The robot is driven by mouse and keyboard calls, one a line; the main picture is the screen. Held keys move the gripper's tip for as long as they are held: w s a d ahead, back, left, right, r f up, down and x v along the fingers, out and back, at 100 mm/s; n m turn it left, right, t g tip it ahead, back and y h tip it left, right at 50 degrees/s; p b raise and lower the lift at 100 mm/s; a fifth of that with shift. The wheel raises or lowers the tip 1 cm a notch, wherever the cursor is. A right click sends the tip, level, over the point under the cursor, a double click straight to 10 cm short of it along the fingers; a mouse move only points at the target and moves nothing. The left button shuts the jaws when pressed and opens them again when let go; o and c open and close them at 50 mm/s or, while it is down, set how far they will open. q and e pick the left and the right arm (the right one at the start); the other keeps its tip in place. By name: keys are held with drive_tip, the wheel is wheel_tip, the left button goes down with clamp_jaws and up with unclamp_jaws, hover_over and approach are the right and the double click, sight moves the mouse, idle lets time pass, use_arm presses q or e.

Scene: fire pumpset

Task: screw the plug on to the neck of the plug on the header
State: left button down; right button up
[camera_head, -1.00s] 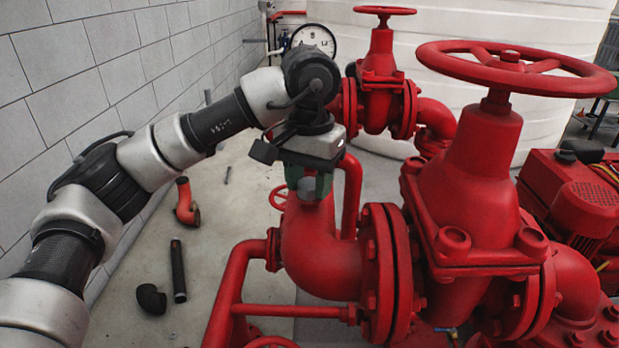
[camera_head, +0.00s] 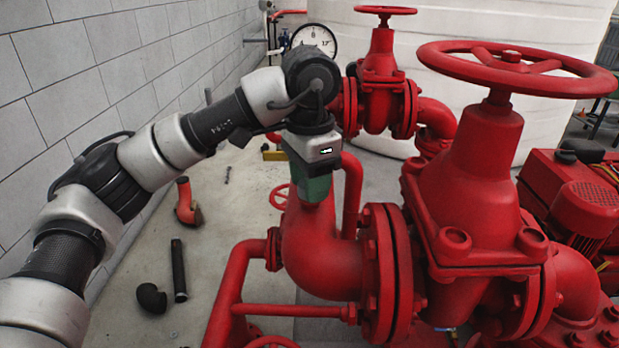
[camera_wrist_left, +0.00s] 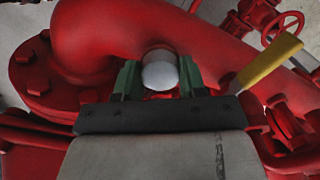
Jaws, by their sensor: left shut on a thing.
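In the left wrist view a pale, rounded plug (camera_wrist_left: 160,70) sits between the green fingers of my left gripper (camera_wrist_left: 158,78), which is shut on it. The plug is over the red header pipe (camera_wrist_left: 95,45). In the head view my left gripper (camera_head: 314,188) points down onto the top of the header's red elbow (camera_head: 318,250). The plug and the neck are hidden there behind the gripper, so I cannot tell how far the plug sits on the neck. My right gripper is not in view.
A large red valve with a handwheel (camera_head: 515,68) stands right of the elbow. A second valve (camera_head: 380,85) and a pressure gauge (camera_head: 314,40) are behind. A black pipe (camera_head: 178,270) and black elbow (camera_head: 151,298) lie on the floor at left. A yellow lever (camera_wrist_left: 268,62) is close to the gripper.

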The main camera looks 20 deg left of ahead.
use_arm(q)
drive_tip(key=c, duration=1)
unclamp_jaws()
drive_tip(key=shift+d, duration=0.2)
drive_tip(key=shift+o, duration=1.1)
drive_tip(key=shift+d, duration=0.25)
drive_tip(key=shift+a, duration=0.2)
drive_tip(key=shift+n, duration=0.8)
drive_tip(key=n, duration=0.4)
drive_tip(key=shift+n, duration=0.3)
drive_tip(key=n, duration=1.6)
drive_tip(key=shift+n+b, duration=0.35)
drive_tip(key=shift+n, duration=0.05)
